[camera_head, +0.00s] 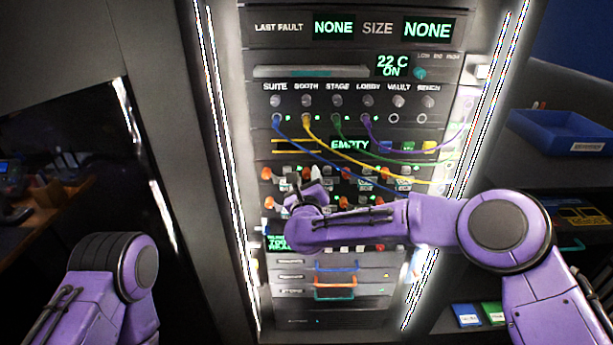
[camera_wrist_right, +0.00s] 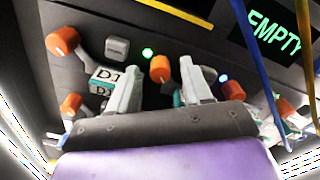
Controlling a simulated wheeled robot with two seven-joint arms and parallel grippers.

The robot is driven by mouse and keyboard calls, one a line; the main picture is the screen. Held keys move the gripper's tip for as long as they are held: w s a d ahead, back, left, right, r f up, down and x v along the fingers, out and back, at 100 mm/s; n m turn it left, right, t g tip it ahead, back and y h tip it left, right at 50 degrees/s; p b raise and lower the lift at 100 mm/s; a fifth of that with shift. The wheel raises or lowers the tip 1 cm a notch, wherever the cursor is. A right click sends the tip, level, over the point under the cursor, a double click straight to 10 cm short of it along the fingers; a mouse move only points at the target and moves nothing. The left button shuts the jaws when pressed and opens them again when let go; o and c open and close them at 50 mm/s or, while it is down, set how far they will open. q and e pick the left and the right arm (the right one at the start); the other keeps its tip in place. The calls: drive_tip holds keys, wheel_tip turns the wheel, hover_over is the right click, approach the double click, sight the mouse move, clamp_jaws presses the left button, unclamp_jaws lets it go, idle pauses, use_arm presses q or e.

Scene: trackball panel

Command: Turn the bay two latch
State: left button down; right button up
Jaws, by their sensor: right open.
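A row of orange latch knobs runs across the panel below the EMPTY display (camera_head: 350,145); one at the left end (camera_head: 267,173) shows clearly. I cannot read which one is bay two. My right gripper (camera_head: 306,190) is at the left part of these rows, in front of the panel. In the right wrist view its two pale fingers (camera_wrist_right: 160,85) stand apart, with an orange knob (camera_wrist_right: 160,68) seen between their tips. Whether they touch it is unclear. A block marked D1 (camera_wrist_right: 105,82) is left of the fingers. My left gripper is out of view.
Blue, yellow, green and purple cables hang across the panel above the knobs; a blue cable (camera_wrist_right: 249,45) passes right of the gripper. Drawers with a blue handle (camera_head: 337,266) and an orange handle (camera_head: 335,284) are below. A blue tray (camera_head: 560,128) is on the right shelf.

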clamp_jaws()
drive_tip(key=shift+n, duration=0.3)
drive_tip(key=shift+f+n+b, duration=0.1)
drive_tip(key=shift+n+b, duration=0.35)
drive_tip(key=shift+n, duration=0.45)
drive_tip(key=n, duration=0.3)
drive_tip(key=shift+b, duration=0.3)
drive_tip(key=n, duration=0.6)
drive_tip(key=shift+n, duration=0.4)
drive_tip(key=n+p, duration=0.1)
drive_tip(key=n, duration=0.4)
drive_tip(key=shift+n, duration=0.3)
